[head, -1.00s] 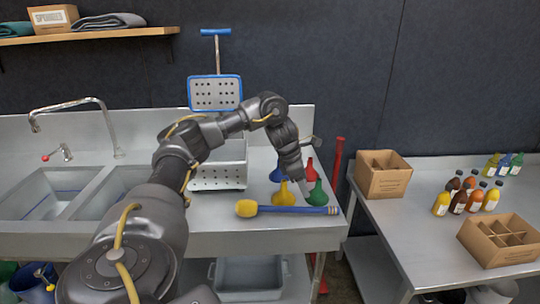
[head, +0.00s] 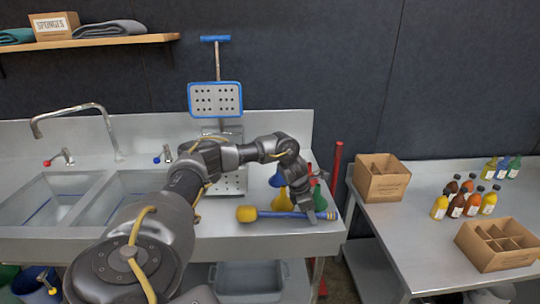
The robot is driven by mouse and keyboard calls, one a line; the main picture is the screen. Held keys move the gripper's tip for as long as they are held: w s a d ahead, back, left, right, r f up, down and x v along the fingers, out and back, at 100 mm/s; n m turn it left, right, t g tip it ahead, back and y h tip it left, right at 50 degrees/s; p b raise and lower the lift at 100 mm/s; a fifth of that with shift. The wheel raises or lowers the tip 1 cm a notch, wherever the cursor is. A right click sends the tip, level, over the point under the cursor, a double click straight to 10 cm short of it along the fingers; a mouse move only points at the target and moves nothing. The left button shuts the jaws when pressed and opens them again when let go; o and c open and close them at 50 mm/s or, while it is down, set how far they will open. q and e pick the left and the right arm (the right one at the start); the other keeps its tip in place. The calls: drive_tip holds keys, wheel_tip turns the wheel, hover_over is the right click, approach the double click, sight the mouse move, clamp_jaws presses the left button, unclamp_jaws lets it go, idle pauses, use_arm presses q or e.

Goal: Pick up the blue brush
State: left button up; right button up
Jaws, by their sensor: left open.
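The blue brush (head: 279,214) lies on the steel sink counter, with its yellow head (head: 246,214) to the left and its blue handle pointing right. My left gripper (head: 312,219) is over the right part of the handle, pointing down, with its fingers close to it. The gripper is open. I cannot tell whether the fingers straddle or touch the handle. The gripper and wrist hide part of the handle. My right gripper is not in view.
Yellow (head: 282,200), green (head: 319,199) and blue (head: 277,179) funnels stand close behind the brush, partly hidden by my arm. A perforated metal board (head: 215,98) stands farther back. A cardboard box (head: 380,178) and bottles stand on the right table.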

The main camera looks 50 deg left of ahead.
use_arm(q)
drive_tip(key=shift+w+d+f, duration=0.1)
drive_tip(key=shift+w+f, duration=0.05)
drive_tip(key=shift+f, duration=0.25)
clamp_jaws()
drive_tip(key=shift+r, duration=0.1)
